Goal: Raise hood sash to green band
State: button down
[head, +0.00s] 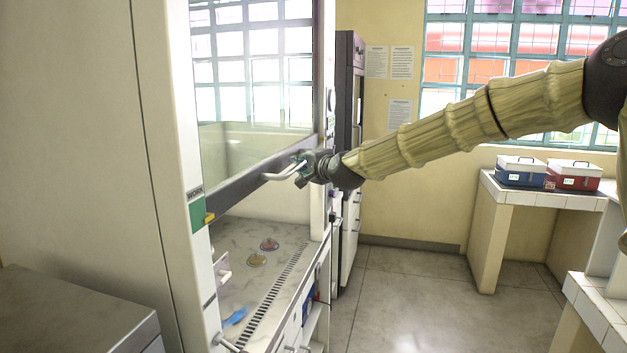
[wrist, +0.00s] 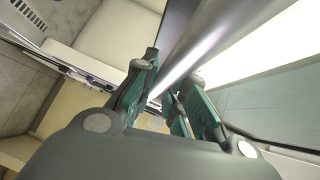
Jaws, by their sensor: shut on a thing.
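The hood sash is a glass pane in a dark frame, and its dark bottom rail (head: 240,186) slants across the hood front in the head view. A silver bar handle (head: 279,176) stands out from the rail. My gripper (head: 302,168) is shut on this handle; in the wrist view the silver bar (wrist: 205,45) runs between the green-padded fingers (wrist: 165,92). The green band (head: 198,212), under a WORK label, is on the left post. A yellow pointer (head: 209,218) at the rail's left end lies beside the band's lower part. The sash is partly raised, with the opening below it.
A steel surface (head: 75,310) is at lower left. Blue and red boxes (head: 573,175) stand on a tiled bench at right. The floor between is clear.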

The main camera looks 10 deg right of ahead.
jog(key=shift+r, duration=0.8)
jog(key=c, duration=1.5)
grip_release()
jog(key=shift+o, duration=0.2)
jog(key=shift+s, duration=0.15)
jog(key=v, duration=1.1)
jog(key=shift+s+d, duration=0.15)
jog(key=shift+s, duration=0.2)
